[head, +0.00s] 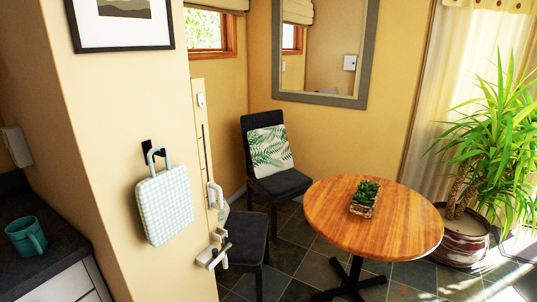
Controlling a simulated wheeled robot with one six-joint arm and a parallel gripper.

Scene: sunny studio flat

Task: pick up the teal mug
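The teal mug (27,237) stands upright on the dark countertop (62,261) at the lower left of the head view. Its handle points to the lower right, towards the counter's front edge. Nothing touches or covers the mug.
A wall with a hanging checked bag (164,204) stands right of the counter. White fittings (216,254) of unclear kind jut out beside it. A round wooden table (408,228) bears a small planter (364,200). Dark chairs (286,186) and a large potted plant (468,235) stand around it.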

